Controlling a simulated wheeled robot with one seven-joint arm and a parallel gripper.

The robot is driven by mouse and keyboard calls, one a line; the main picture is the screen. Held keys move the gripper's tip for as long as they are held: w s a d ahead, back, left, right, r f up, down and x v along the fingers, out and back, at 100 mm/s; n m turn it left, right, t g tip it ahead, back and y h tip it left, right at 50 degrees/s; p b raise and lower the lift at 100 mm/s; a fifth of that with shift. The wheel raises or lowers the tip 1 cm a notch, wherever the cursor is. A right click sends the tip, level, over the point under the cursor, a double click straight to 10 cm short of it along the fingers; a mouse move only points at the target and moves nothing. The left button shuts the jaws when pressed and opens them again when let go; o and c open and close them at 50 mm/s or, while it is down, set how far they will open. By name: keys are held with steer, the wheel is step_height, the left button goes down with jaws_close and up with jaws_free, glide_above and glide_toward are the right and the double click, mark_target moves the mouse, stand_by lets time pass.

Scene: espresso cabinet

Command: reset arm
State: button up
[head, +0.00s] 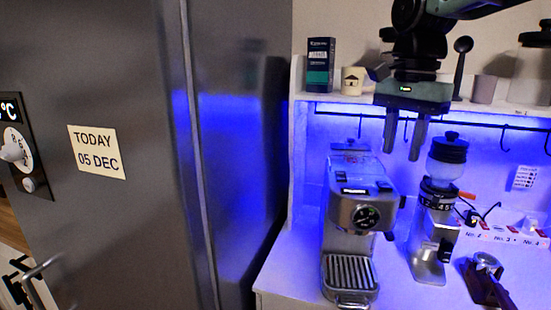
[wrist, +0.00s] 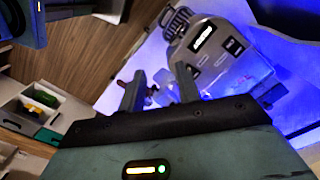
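My gripper (head: 404,148) hangs at the upper right of the head view, fingers pointing down, in front of the shelf and above the counter. Its two fingers are apart with nothing between them. In the wrist view the two fingers (wrist: 158,92) are also apart, and the espresso machine (wrist: 215,55) shows beyond them, tilted in the picture. In the head view the espresso machine (head: 358,215) stands on the counter below and left of my gripper. The grinder (head: 437,215) stands to its right, below my gripper. Neither is touched by the fingers.
A shelf (head: 465,104) behind my gripper bears a dark box (head: 320,65), a cup (head: 352,81) and jars. Hooks hang from a rail under it. A portafilter (head: 487,275) lies at the counter's right. A tall grey cabinet (head: 100,220) fills the left.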

steer(key=s+a+f+n+b, duration=0.2)
steer(key=s+a+f+n, duration=0.65)
steer(key=s+f, duration=0.4)
steer(key=s+f+n, duration=0.9)
steer(key=s+f, duration=0.1)
steer(key=s, duration=0.2)
steer(key=shift+s+d+f+n+b, duration=0.25)
steer(key=shift+s+d+n+b, duration=0.05)
steer(key=shift+d+n+b, duration=0.1)
